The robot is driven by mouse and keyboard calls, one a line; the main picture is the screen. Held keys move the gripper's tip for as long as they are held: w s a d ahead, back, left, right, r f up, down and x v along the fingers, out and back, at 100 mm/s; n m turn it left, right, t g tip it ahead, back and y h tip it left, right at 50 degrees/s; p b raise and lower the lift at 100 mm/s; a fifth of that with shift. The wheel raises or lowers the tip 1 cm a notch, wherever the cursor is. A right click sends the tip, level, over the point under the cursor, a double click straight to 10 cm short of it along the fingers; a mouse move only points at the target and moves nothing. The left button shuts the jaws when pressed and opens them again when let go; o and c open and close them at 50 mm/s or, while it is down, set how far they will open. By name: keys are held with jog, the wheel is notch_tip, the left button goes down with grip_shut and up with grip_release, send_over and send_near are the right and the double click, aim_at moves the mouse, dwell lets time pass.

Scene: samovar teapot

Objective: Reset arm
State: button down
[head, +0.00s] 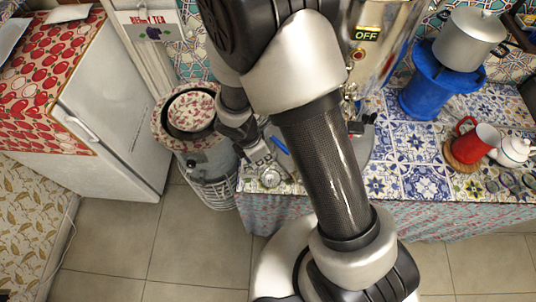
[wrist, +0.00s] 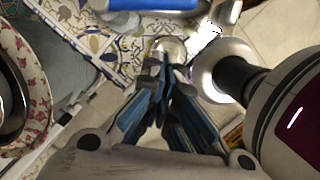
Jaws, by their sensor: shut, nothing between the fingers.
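My gripper (head: 268,165) hangs over the left front corner of the patterned table in the head view, partly hidden by its own wrist. In the wrist view its blue-grey fingers (wrist: 165,65) come together at their tips, with nothing held between them. A small round glass or metal item (head: 270,177) lies at the table corner close to the fingertips; whether they touch it, I cannot tell. A blue object (wrist: 150,4) lies at the top of the wrist view. My arm crosses the middle of the head view and hides part of the table.
The metal samovar (head: 385,45) stands behind my arm. A blue stand (head: 425,92) with a grey pot (head: 468,40), a red mug (head: 484,134) and a white teapot (head: 514,152) are right. Floor in front is clear.

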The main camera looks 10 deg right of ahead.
jog(key=p+v, duration=0.4)
jog(key=v, duration=0.6)
jog(key=shift+s, duration=0.35)
jog(key=s+d+r+m+t+y+b, duration=0.1)
jog(key=d+r+m, duration=0.35)
jog(key=r, duration=0.25)
jog(key=s+d+r+m+b, duration=0.1)
jog(key=d+r+m, duration=0.2)
jog(key=r+m, duration=0.35)
jog(key=s+d+r+m+t+y+b, duration=0.1)
jog(key=s+d+r+m+t+b, duration=0.1)
jog(key=s+r+m, duration=0.6)
jog(key=s+d+m, duration=0.1)
jog(key=s+m, duration=0.1)
jog(key=s, duration=0.1)
jog(key=shift+m+t+y, duration=0.3)
jog(key=shift+t, duration=0.1)
